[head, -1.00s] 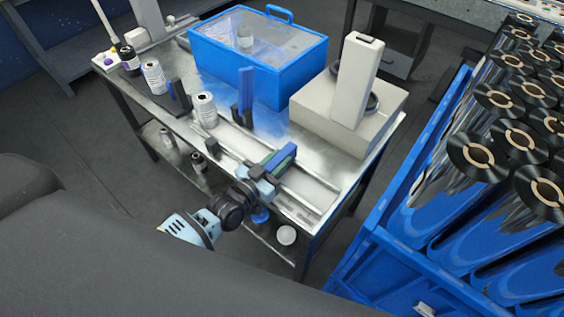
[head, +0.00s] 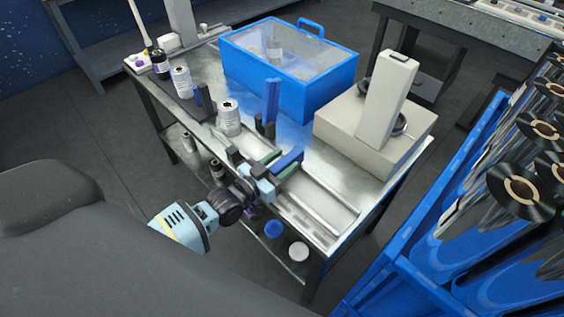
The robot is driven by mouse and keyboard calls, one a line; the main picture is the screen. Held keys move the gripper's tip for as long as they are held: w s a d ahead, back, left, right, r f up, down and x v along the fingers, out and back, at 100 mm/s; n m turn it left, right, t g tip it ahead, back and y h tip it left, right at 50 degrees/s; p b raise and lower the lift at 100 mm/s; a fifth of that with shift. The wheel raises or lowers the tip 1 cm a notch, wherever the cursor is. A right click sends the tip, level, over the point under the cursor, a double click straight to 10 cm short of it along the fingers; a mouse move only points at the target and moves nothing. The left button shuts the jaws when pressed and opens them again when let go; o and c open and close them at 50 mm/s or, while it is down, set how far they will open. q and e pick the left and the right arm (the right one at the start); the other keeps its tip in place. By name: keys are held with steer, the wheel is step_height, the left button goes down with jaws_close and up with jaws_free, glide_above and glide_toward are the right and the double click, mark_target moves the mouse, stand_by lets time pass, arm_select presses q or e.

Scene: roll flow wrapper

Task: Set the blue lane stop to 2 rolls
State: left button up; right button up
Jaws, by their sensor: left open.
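The blue lane stop (head: 289,160) is a blue block with a green strip, set across a railed metal lane (head: 318,205) on the steel table. My left gripper (head: 265,172) is open, with its dark fingers at the near-left end of the stop. I cannot tell whether they touch it. Part of the stop and lane is hidden behind the gripper. My right gripper is not in view.
A tall blue post (head: 272,98) stands behind the lane. A blue box with a clear lid (head: 290,70) and a beige machine (head: 375,135) fill the table's back. A blue rack of dark rolls (head: 440,245) is at right. The lane's lower-right stretch is clear.

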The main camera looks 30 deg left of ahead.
arm_select(q)
steer(key=shift+s, duration=0.1)
steer(key=shift+v, duration=3.85)
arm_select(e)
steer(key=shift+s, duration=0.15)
arm_select(q)
steer(key=s+d+f+g+y+p, duration=0.1)
steer(key=s+f+g+p, duration=0.1)
steer(key=s, duration=0.8)
steer(key=s+d+f+n+g+y+p, duration=0.1)
steer(key=s+d+f+g+p, duration=0.1)
steer(key=s, duration=0.8)
steer(key=s+d+f+n+g+y+p, duration=0.1)
steer(key=s+f+g, duration=0.3)
steer(key=s, duration=0.6)
steer(key=shift+s+d+y+p, duration=0.3)
steer(key=shift+d+y+p, duration=0.1)
steer(key=shift+y+p, duration=0.25)
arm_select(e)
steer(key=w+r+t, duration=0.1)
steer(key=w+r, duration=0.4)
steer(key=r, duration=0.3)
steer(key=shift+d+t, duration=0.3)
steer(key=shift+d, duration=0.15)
arm_select(q)
steer(key=shift+f, duration=0.15)
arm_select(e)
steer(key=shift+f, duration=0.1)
